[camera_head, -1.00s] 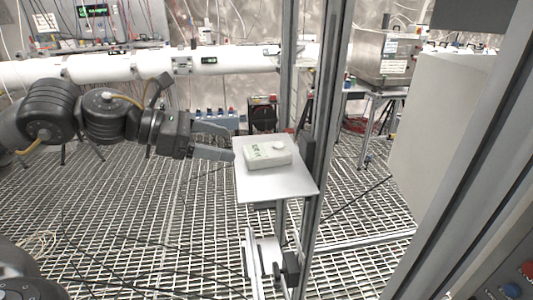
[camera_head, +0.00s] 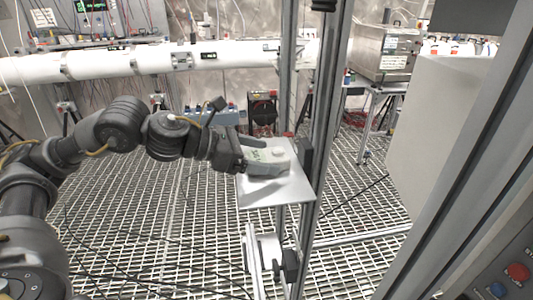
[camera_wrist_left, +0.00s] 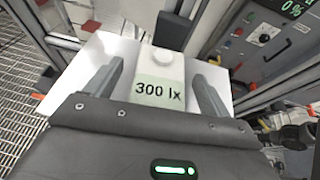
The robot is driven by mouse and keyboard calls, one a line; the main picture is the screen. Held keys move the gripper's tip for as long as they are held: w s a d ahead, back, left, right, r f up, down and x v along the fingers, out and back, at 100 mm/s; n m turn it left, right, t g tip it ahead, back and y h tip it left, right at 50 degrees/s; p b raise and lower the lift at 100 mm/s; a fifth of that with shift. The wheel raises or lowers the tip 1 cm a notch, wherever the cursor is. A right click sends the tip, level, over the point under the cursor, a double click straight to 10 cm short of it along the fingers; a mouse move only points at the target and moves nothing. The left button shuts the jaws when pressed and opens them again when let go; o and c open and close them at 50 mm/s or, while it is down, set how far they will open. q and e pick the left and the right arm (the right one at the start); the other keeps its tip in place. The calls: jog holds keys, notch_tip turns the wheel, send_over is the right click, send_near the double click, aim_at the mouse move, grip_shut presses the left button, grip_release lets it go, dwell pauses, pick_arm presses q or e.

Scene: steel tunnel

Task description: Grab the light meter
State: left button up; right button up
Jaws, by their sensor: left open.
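The light meter (camera_head: 277,155) is a small pale box with a round white dome on top. It lies on a white square plate (camera_head: 275,191) fixed to a metal post. In the left wrist view the light meter (camera_wrist_left: 160,88) shows a display reading "300 lx" and its dome at the far end. My left gripper (camera_head: 268,159) is open, with one finger on each side of the light meter. In the left wrist view its fingers (camera_wrist_left: 158,92) flank the meter, with the plate (camera_wrist_left: 100,50) beneath. I cannot tell whether they touch it. My right gripper is not in view.
A tall metal frame post (camera_head: 318,130) stands right beside the plate. A large pale panel (camera_head: 440,130) fills the right side. A white pipe (camera_head: 130,62) runs across the back.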

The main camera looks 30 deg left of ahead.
pick_arm(q)
jog(key=shift+x, duration=0.85)
jog(key=shift+s, duration=0.1)
jog(key=shift+c, duration=0.3)
jog(key=c, duration=1.1)
jog(key=shift+r, duration=0.1)
